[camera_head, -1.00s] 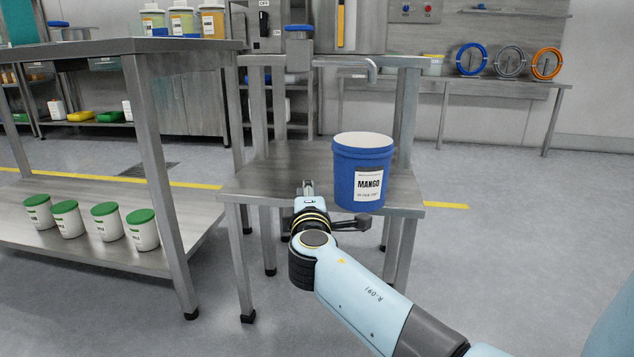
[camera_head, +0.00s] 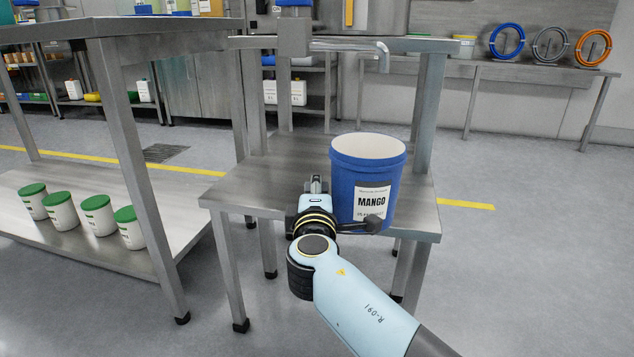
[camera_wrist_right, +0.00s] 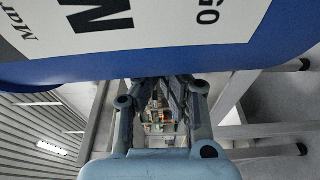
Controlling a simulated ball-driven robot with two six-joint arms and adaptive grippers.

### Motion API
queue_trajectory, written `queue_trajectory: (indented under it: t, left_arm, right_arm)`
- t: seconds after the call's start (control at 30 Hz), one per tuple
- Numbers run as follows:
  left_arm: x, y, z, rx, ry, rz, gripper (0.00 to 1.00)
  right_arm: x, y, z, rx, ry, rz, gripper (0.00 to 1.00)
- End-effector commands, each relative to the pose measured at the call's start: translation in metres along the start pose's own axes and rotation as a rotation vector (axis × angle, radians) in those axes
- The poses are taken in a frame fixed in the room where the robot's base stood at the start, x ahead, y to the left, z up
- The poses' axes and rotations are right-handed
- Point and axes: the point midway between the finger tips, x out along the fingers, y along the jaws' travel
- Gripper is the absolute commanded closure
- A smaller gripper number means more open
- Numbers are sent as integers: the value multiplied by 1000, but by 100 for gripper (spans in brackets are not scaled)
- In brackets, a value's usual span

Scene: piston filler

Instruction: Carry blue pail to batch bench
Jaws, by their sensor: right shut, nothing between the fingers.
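The blue pail (camera_head: 345,205) has a pale top and a white MANGO label. It stands upright on a low steel stand (camera_head: 240,188). My right gripper (camera_head: 316,182) is shut and empty, just left of the pail in the head view. My wrist covers part of the pail's lower side there. In the right wrist view the shut fingers (camera_wrist_right: 165,85) lie beside the pail (camera_wrist_right: 200,60), whose label fills the top of the picture. I cannot tell whether they touch it. My left gripper is not in view. I cannot tell which bench is the batch bench.
A steel filler spout (camera_head: 350,47) reaches over the stand. A steel bench (camera_head: 135,42) on the left has several green-lidded tubs (camera_head: 62,212) on its lower shelf. A bench with coiled hoses (camera_head: 507,40) stands along the back wall. The floor at right is clear.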

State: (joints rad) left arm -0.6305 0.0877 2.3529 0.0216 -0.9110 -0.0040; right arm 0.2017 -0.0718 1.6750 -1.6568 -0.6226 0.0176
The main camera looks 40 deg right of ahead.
Motion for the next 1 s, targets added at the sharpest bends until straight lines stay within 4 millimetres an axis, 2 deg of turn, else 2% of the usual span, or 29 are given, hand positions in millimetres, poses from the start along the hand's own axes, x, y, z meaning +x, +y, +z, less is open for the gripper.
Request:
queue_trajectory:
  t: [0.43, 0.67, 1.0]
  left_arm:
    - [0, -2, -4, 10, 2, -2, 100]
    - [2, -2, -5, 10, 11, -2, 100]
    - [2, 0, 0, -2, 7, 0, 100]
  right_arm:
    - [-3, 0, 0, 0, -1, 1, 100]
    - [-10, -1, 19, -2, -2, -1, 100]
    - [-8, 0, 18, 0, -1, 0, 100]
